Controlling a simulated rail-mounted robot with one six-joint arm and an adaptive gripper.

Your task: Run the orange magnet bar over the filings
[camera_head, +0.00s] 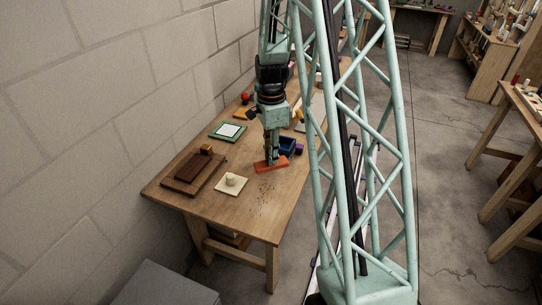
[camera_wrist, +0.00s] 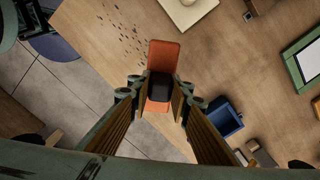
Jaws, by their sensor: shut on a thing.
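The orange magnet bar (camera_head: 264,167) is at or just above the wooden table; the gap, if any, cannot be told. It also shows in the wrist view (camera_wrist: 164,56), with a dark block-like grip on its middle. My gripper (camera_head: 272,155) points down and is shut on this grip, as the wrist view shows (camera_wrist: 160,90). The dark filings (camera_head: 264,194) lie scattered on bare table, nearer the table's front end than the bar. In the wrist view the filings (camera_wrist: 124,36) lie up and left of the bar, apart from it.
A cream square plate with a knob (camera_head: 231,183) sits left of the filings. A dark blue open box (camera_wrist: 226,119) stands close to the bar. Dark brown boards (camera_head: 190,175) and a green-framed panel (camera_head: 228,131) lie farther left, towards the block wall. The table's right edge is near the filings.

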